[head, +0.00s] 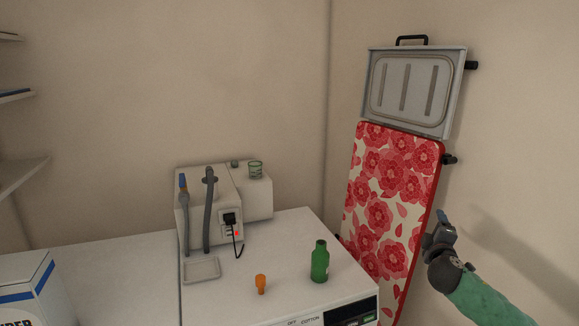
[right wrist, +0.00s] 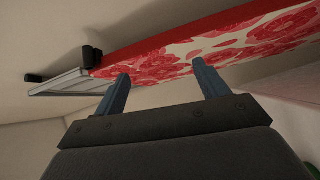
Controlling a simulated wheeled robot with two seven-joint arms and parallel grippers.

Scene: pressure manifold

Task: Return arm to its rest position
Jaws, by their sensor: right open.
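My right gripper (head: 441,236) is raised at the right of the head view, in front of the wall and beside the flowered ironing board. Its green-sleeved forearm (head: 487,302) comes in from the lower right corner. In the right wrist view the two fingers (right wrist: 161,90) stand apart with nothing between them. The ironing board (head: 392,190), red and cream with a floral cover, shows beyond the fingertips there. I cannot tell the exact gap to it. My left gripper is in neither view.
A grey folded panel (head: 411,90) hangs above the board. A white machine (head: 213,215) with grey hoses stands on the white washer top (head: 292,232). A green bottle (head: 320,262) and a small orange piece (head: 260,284) stand upright near its front. A detergent box (head: 32,290) is at lower left.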

